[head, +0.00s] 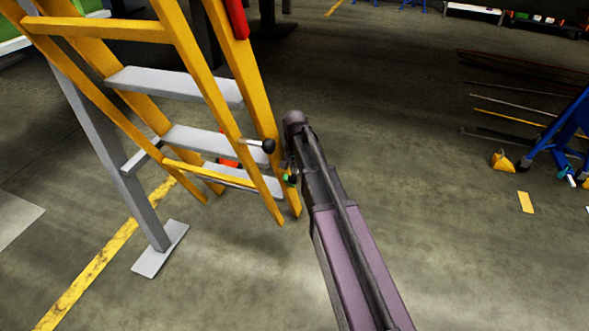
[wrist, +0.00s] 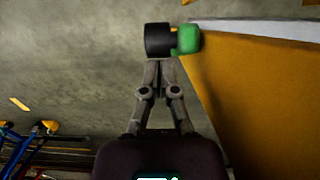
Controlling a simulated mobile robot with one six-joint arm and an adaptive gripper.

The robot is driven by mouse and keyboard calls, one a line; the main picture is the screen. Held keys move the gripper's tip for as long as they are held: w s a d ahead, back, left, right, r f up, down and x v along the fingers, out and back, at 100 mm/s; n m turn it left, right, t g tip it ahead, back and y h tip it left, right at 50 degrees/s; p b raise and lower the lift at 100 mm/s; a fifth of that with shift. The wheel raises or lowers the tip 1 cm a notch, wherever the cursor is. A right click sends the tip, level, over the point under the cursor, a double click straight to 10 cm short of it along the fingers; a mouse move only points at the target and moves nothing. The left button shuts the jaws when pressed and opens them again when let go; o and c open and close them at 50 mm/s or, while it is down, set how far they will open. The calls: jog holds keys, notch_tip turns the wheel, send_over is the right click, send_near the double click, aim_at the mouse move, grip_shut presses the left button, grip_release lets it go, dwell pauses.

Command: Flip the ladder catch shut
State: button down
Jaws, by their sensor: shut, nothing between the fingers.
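The yellow ladder (head: 222,75) with grey steps stands at the left of the head view. A rod with a black round knob (head: 268,146) sticks out at its right rail, beside my wrist. A small green part (head: 287,178) shows lower down, by my gripper (head: 285,165). In the wrist view my gripper (wrist: 159,63) is shut and empty. Its tips are just below a black cylinder (wrist: 158,40) joined to a green end (wrist: 187,39), by the ladder's yellow rail (wrist: 260,95). I cannot tell whether the tips touch it, or which part is the catch.
A grey post with a flat foot (head: 160,250) stands left of the ladder. A blue stand (head: 560,130) and a yellow block (head: 503,160) are at the far right. The floor right of my arm is mostly clear.

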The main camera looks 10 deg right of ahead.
notch_tip(320, 180, up, 13)
jog(key=w+p, duration=0.1)
jog(key=p, duration=1.1)
jog(key=shift+w+d+p, duration=0.2)
jog(key=shift+d+p, duration=0.15)
jog(key=shift+f, duration=0.2)
jog(key=w+d+f+g+y+b, duration=0.1)
jog(key=w+d+f+g+b, duration=0.1)
jog(key=w+d+f+b, duration=0.1)
jog(key=shift+w+f+b, duration=0.9)
jog(key=shift+w+b, duration=0.3)
jog(key=shift+w, duration=0.05)
jog(key=shift+d+f, duration=0.1)
jog(key=shift+f, duration=0.05)
jog(key=s+a+f+b, duration=0.3)
jog(key=s+f+b, duration=0.2)
jog(key=f+b, duration=0.4)
jog(key=shift+s+f+b, duration=0.25)
jog(key=shift+b, duration=0.15)
